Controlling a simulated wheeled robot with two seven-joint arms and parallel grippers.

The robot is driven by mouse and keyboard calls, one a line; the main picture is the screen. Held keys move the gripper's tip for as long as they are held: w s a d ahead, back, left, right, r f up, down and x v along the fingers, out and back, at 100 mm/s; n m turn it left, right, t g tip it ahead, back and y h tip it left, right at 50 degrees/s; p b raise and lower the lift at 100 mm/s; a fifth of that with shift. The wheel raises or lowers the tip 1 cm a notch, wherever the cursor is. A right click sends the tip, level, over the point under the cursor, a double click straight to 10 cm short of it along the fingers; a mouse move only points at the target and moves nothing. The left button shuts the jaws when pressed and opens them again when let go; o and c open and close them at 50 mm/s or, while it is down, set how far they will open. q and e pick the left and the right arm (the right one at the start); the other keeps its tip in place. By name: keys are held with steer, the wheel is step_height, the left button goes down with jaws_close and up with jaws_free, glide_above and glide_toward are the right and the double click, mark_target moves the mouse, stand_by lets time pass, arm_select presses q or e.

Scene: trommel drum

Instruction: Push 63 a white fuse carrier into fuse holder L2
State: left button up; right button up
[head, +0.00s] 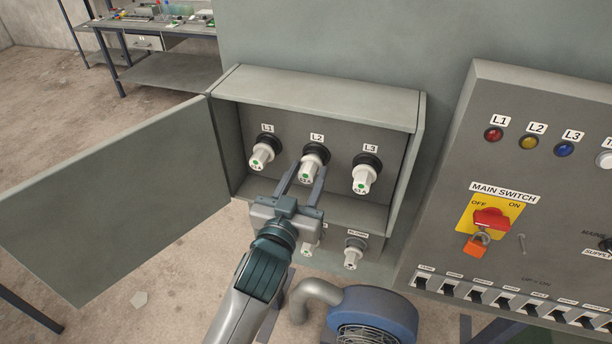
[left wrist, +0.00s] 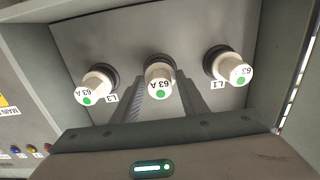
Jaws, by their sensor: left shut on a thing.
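A white 63 A fuse carrier (head: 310,172) with a green dot sits with its inner end at the black ring of fuse holder L2 (head: 320,149), the middle of three in the open fuse box. I cannot tell how deep it is. In the left wrist view the same carrier (left wrist: 158,80) is in the middle, facing the camera. My left gripper (head: 305,177) comes from below, with one finger on each side of the carrier, shut on it. My right gripper is not in view.
Similar white carriers sit in holders L1 (head: 262,154) and L3 (head: 364,178). The box door (head: 110,200) stands open at left. Smaller fuses (head: 353,254) are below. A switch panel (head: 520,180) is at right, a blue motor (head: 375,312) below.

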arm_select(q)
steer(key=shift+w, duration=0.2)
steer(key=o, duration=1.5)
steer(key=shift+c, duration=0.2)
steer(key=shift+s, duration=0.1)
steer(key=shift+s+a+f+b, duration=0.1)
steer(key=shift+s+a+b, duration=0.15)
steer(key=shift+s, duration=0.35)
steer(key=p+v, duration=0.1)
steer(key=v, duration=1.5)
steer(key=shift+r, duration=0.2)
